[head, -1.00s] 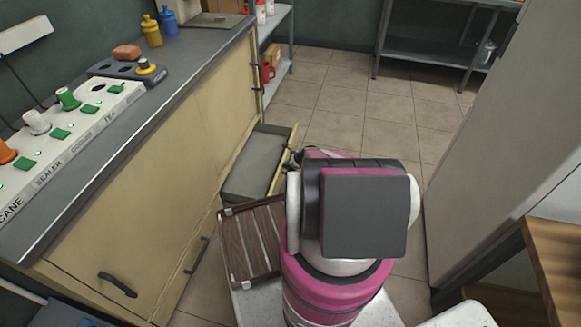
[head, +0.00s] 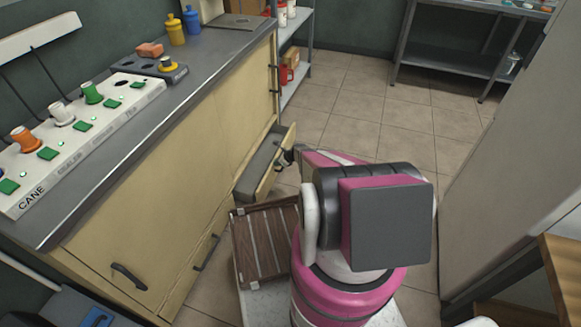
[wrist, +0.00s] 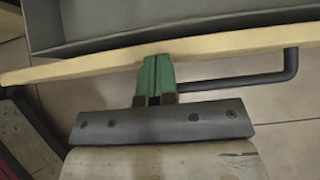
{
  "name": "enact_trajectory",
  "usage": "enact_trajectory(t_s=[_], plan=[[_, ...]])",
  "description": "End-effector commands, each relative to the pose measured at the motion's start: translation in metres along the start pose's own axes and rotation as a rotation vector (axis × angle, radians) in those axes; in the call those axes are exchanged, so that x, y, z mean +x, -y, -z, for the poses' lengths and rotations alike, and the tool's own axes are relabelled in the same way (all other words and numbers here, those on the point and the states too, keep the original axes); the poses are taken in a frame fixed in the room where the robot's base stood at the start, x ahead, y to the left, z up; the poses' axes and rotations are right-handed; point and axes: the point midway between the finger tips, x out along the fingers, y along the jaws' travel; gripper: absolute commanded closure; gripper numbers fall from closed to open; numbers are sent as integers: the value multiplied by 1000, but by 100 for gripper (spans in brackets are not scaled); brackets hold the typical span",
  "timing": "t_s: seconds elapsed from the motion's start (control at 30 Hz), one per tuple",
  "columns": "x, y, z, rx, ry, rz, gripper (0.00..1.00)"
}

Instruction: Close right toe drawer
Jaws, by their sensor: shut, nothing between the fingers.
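The toe drawer (head: 262,160) sticks out low from the far end of the cream cabinet, partly open, with a grey inside and a pale yellow front. In the wrist view its front panel (wrist: 220,46) runs across the picture, with a dark bar handle (wrist: 260,81) on its outer face. My gripper (wrist: 155,62) has green fingertips closed together, meeting the outer face of the front panel left of the handle. It holds nothing. In the head view my gripper (head: 287,158) is small and partly hidden by my arm at the drawer front.
A brown slatted wooden tray (head: 262,240) lies near my base. The cream cabinet (head: 190,180) carries a counter with a labelled switch panel (head: 80,135). A grey upright panel (head: 505,150) stands at right. Tiled floor (head: 370,110) is clear beyond my arm.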

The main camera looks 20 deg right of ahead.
Motion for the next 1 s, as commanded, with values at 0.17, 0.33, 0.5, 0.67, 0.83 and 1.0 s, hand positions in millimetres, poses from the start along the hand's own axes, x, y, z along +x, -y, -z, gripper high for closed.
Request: enact_trajectory(t_s=[0.17,0.33,0.5,0.67,0.83,1.0], plan=[[34,1,-32,-4,-1,-1,100],[52,1,-51,-2,-1,0,100],[61,0,-60,-1,-1,0,100],[63,0,-62,0,-1,0,100],[62,0,-62,0,-1,0,100],[62,0,-61,-1,-1,0,100]])
